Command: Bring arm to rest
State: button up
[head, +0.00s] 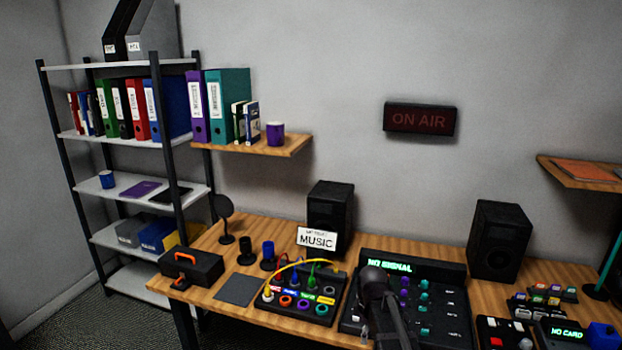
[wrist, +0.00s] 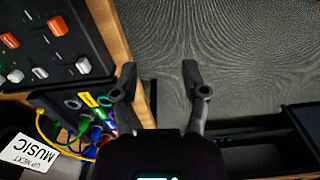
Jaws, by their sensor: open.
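My gripper (wrist: 159,80) is open in the wrist view, with its two dark fingers apart and nothing between them. Grey carpet (wrist: 215,45) shows beyond the fingers, past the desk edge. In the head view my dark arm rises in front of the mixer (head: 440,297); the fingertips are hard to make out there. The black patch box (head: 322,311) with coloured sockets and cables stands left of my arm. A yellow cable (head: 288,267) arches over it. The patch box also shows left of the fingers in the wrist view (wrist: 48,98).
The wooden desk (head: 205,297) also holds two black speakers (head: 331,212) (head: 498,240), a MUSIC card (head: 317,239), a black toolbox (head: 192,268) and a microphone (head: 223,212). Control boxes crowd its right end. A shelf rack (head: 140,143) stands left.

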jog(key=s+d+r+m+p, duration=0.1)
jog(key=s+m, duration=1)
jog(key=m, duration=0.2)
jog(key=shift+d+r, duration=0.15)
jog(key=shift+d, duration=0.1)
jog(key=shift+s, duration=0.1)
dwell(1.3)
